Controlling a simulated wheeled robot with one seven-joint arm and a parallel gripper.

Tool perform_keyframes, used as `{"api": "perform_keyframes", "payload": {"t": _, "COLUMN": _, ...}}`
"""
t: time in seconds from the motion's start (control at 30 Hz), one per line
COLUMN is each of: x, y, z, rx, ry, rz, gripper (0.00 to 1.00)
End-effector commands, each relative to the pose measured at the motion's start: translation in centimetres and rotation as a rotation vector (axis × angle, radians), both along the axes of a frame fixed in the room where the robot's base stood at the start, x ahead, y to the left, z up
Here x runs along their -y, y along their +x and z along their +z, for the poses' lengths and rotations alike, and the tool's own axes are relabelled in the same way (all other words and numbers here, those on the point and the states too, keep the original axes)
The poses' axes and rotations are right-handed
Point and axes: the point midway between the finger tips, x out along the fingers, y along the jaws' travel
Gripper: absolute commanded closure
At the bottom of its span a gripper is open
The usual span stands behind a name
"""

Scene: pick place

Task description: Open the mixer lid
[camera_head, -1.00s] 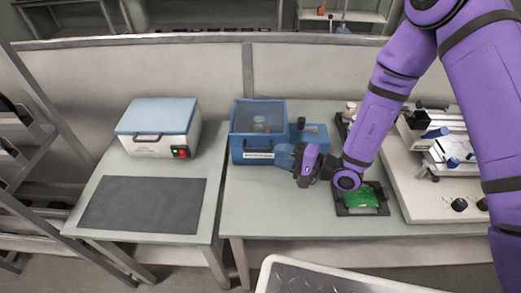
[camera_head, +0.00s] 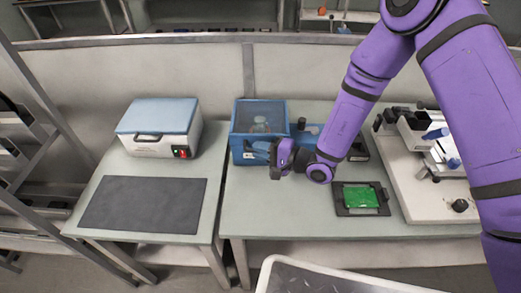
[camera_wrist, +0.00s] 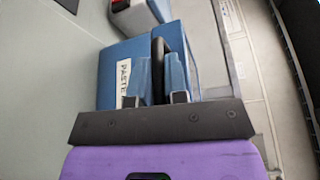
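The mixer is a blue box (camera_head: 241,148) on the right table, its clear-topped lid (camera_head: 258,114) down. Through the lid a pale round part shows. In the wrist view the mixer's blue front (camera_wrist: 116,62) bears a white label that reads PASTE. My gripper (camera_head: 268,153) is at the mixer's front, over the place of the handle. In the head view my gripper hides the handle.
A white box with a blue lid (camera_head: 158,117) stands left of the mixer, behind a dark mat (camera_head: 143,204). A green board in a black holder (camera_head: 361,198) lies right of my gripper. A white-based apparatus (camera_head: 418,180) stands farther right.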

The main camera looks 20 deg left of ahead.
Motion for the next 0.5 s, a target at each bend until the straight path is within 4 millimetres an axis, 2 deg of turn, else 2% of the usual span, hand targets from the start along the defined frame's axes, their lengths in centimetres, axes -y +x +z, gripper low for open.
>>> {"api": "perform_keyframes", "payload": {"t": 0.27, "x": 0.0, "y": 0.0, "z": 0.0, "rx": -0.007, "ry": -0.003, "rz": 0.0, "gripper": 1.0}}
{"api": "perform_keyframes", "payload": {"t": 0.5, "x": 0.0, "y": 0.2, "z": 1.6, "rx": -0.064, "ry": -0.016, "rz": 0.0, "gripper": 1.0}}
